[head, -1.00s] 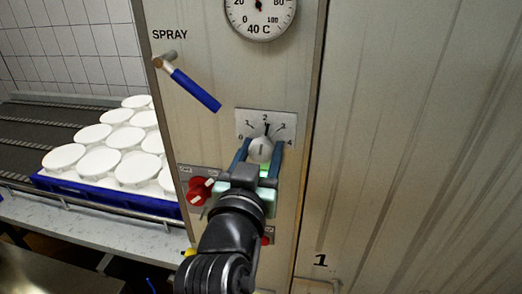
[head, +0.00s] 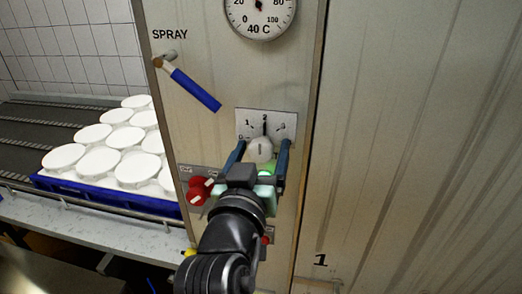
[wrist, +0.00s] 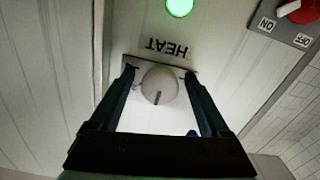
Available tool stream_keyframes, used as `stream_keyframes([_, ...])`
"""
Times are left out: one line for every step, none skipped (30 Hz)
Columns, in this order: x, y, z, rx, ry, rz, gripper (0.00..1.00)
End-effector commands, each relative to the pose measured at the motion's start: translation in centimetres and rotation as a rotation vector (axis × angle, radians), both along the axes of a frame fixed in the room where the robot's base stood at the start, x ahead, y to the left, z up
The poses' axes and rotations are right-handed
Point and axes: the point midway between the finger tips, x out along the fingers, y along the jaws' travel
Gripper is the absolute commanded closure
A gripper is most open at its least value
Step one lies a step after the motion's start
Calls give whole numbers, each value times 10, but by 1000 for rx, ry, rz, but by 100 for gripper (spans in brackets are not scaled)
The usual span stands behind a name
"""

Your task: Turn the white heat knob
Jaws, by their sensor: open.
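The white heat knob (head: 260,149) sits on a scale plate (head: 251,117) marked with numbers, and the black pointer above it stands near the 2. In the wrist view the round knob (wrist: 159,83) shows a dark line on its face, below the upside-down word HEAT. My gripper (head: 262,146) is open, with one blue finger on each side of the knob. In the wrist view the fingers of my gripper (wrist: 159,72) straddle the knob, with a visible gap on both sides.
A blue SPRAY lever (head: 195,89) is at upper left and a dial gauge (head: 260,14) above. A red switch (head: 198,191) lies just left of my gripper. White moulds in a blue crate (head: 95,197) stand at left.

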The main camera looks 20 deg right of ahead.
Motion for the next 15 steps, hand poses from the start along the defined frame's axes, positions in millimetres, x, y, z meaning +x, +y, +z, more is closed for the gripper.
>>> stream_keyframes([0,0,0,0,0,0,20])
stream_keyframes([0,0,0,0,0,0,20])
stream_keyframes([-1,1,-1,0,0,0,20])
stream_keyframes([-2,2,-1,0,0,1,20])
stream_keyframes([-4,3,-1,0,-1,1,20])
stream_keyframes([-7,5,-1,-1,-2,1,20])
stream_keyframes([-10,8,-2,-1,-2,2,20])
stream_keyframes([-13,10,-2,-1,-1,2,20])
stream_keyframes([-19,14,-3,-2,-1,2,20])
stream_keyframes([-23,17,-3,-1,-2,3,20])
stream_keyframes([-28,20,-4,-1,-2,3,20])
stream_keyframes([-35,25,-4,-1,-2,3,20])
stream_keyframes([-41,29,-4,-1,-3,3,20])
stream_keyframes([-47,32,-5,0,-3,3,20])
stream_keyframes([-54,38,-4,-1,-3,5,20])
